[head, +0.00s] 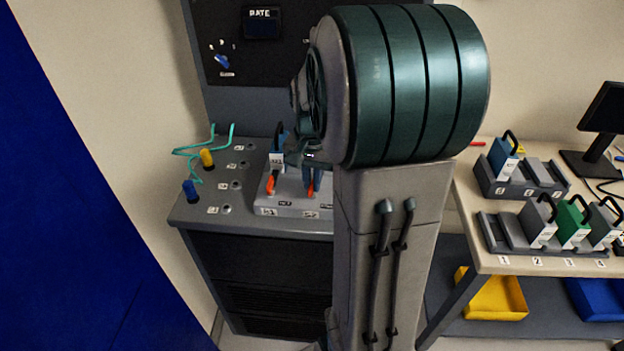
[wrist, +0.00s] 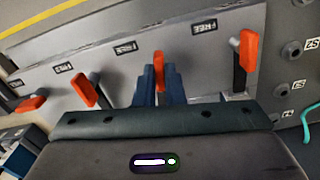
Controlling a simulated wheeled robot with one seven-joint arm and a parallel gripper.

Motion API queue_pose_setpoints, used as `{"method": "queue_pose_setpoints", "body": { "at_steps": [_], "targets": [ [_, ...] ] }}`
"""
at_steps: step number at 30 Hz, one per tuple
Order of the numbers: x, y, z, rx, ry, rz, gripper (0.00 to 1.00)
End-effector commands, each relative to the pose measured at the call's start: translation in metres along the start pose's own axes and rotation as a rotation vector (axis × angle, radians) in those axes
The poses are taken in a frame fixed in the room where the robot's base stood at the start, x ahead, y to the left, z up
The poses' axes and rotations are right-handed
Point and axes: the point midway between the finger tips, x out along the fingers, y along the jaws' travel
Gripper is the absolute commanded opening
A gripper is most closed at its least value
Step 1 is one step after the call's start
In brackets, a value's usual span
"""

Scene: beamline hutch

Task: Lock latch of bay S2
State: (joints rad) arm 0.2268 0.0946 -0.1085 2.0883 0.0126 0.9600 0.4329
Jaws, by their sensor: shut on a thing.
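My gripper (wrist: 160,80) is shut on an orange latch handle (wrist: 159,62), with its blue fingers on either side of it. In the head view my gripper (head: 311,178) is at the orange latch (head: 311,191) above the label S2 (head: 311,214). My arm hides part of that bay and everything to its right on the console. The orange latch of bay S1 (head: 270,184) stands to the left. The wrist view also shows the neighbouring latch (wrist: 248,52), upright on its stem, and two tilted latches (wrist: 83,91) and (wrist: 30,104) to the left.
A blue-and-white handled module (head: 277,158) stands at bay S1. Sockets, teal cables (head: 190,152) and yellow and blue plugs lie on the left of the console (head: 195,212). A dark panel rises behind. A bench (head: 475,235) with racks of handled modules stands at right.

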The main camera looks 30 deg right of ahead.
Motion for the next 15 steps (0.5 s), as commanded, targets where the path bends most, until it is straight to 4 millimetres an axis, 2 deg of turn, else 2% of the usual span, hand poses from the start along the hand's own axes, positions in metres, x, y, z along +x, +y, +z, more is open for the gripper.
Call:
{"method": "queue_pose_setpoints", "body": {
  "at_steps": [6,15],
  "targets": [
    [-0.0015,-0.0008,-0.0007,-0.105,0.003,-0.002,0.00],
    [-0.0017,-0.0008,-0.0008,-0.162,0.004,-0.002,0.00]
  ]
}}
